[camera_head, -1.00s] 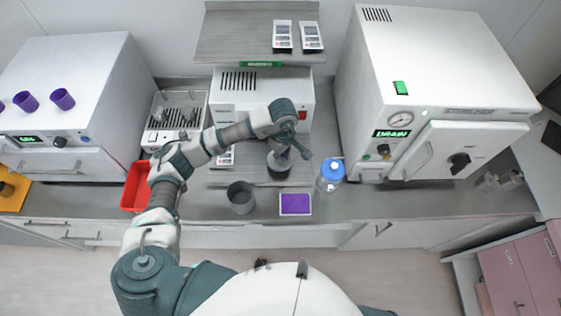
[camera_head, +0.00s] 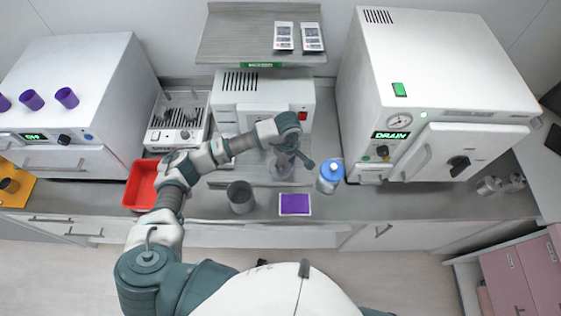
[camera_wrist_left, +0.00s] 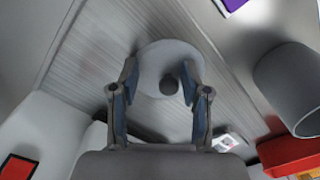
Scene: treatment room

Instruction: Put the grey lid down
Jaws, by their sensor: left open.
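The grey lid (camera_head: 281,168) is a round disc with a dark knob. It shows in the left wrist view (camera_wrist_left: 155,62) over the ribbed surface in front of the middle white machine, and looks flat. My left gripper (camera_head: 294,160) is directly above it in the head view. In the wrist view its two fingers (camera_wrist_left: 160,82) stand apart on either side of the knob, with a gap visible. The arm and fingers partly hide the lid in the head view. My right gripper is not in view.
A grey open cup (camera_head: 241,198) and a purple pad (camera_head: 295,204) stand at the counter front. A blue-capped bottle (camera_head: 329,178) is right of the gripper. A red bin (camera_head: 139,187) lies left. A shelf (camera_head: 235,40) overhangs the middle machine (camera_head: 240,92).

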